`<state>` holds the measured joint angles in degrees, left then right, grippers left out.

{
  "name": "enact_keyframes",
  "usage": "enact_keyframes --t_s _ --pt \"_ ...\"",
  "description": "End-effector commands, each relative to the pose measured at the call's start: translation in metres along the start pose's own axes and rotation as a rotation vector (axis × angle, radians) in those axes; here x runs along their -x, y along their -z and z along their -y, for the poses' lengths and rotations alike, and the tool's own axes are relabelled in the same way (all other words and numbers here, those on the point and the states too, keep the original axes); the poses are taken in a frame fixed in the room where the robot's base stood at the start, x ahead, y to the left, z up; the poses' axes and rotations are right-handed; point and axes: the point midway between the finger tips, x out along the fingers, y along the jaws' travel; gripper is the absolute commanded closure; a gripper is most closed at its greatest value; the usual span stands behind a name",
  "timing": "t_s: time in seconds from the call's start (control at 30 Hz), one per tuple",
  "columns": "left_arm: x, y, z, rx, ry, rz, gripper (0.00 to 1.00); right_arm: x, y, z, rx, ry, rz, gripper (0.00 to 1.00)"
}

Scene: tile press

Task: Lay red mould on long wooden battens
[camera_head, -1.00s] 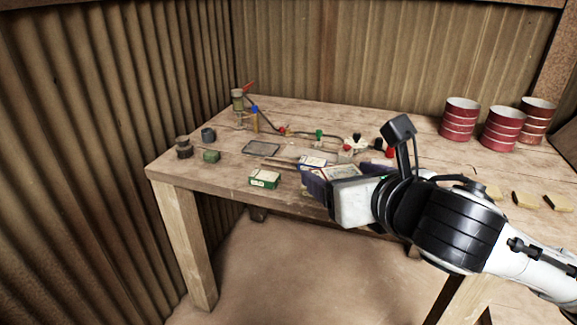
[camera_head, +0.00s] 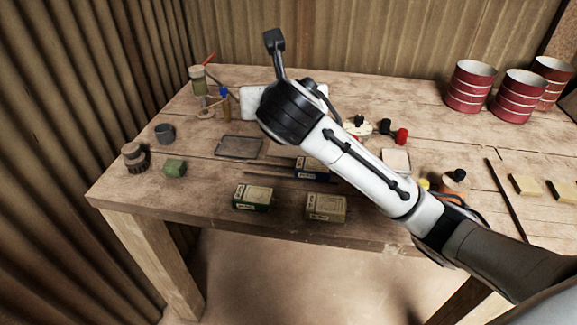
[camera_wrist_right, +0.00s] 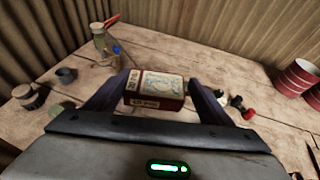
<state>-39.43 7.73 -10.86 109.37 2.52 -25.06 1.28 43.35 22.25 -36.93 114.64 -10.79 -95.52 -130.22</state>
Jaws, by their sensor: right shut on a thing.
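The red mould (camera_wrist_right: 155,88) is a small red box with a pale printed label on top. In the right wrist view my right gripper (camera_wrist_right: 160,82) is shut on it, one dark finger at each side. In the head view my right arm hides the mould and the fingers. A thin straight strip (camera_head: 270,177) lies on the table beside the blue mould (camera_head: 311,168); I cannot tell if it is one of the long battens. A green mould (camera_head: 252,197) and a tan mould (camera_head: 326,207) lie near the front edge. My left gripper is not in view.
A dark flat tray (camera_head: 239,147) lies left of centre. A stand with a red lever (camera_head: 200,90) is at the back left. A dark jar (camera_head: 134,157) and green block (camera_head: 174,168) are at the left. Red tins (camera_head: 470,87) stand back right.

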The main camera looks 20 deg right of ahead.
Motion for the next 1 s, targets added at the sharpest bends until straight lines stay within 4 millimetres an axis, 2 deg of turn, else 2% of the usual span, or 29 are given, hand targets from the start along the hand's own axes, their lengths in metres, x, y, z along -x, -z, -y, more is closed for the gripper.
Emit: enact_keyframes --t_s 0.03,0.1,0.2,0.4,0.73,0.87,1.0 --pt "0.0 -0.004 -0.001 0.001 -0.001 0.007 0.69 -0.017 0.012 -0.008 -0.024 0.047 -0.014 0.56" --pt "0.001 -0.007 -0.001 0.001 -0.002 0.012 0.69 -0.033 0.026 -0.014 -0.049 0.109 -0.013 0.56" --pt "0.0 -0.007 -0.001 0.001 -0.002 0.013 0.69 -0.048 0.045 -0.023 -0.075 0.172 -0.01 0.56" --pt "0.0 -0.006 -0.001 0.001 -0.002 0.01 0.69 -0.059 0.07 -0.035 -0.095 0.225 0.0 0.56" --pt "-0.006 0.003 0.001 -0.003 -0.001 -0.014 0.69 -0.077 0.114 -0.035 -0.095 0.232 0.002 0.56" --pt "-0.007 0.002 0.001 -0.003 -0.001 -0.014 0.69 -0.081 0.124 -0.036 -0.097 0.231 0.003 0.56" --pt "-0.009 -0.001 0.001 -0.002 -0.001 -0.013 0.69 -0.09 0.145 -0.035 -0.094 0.232 0.001 0.56"
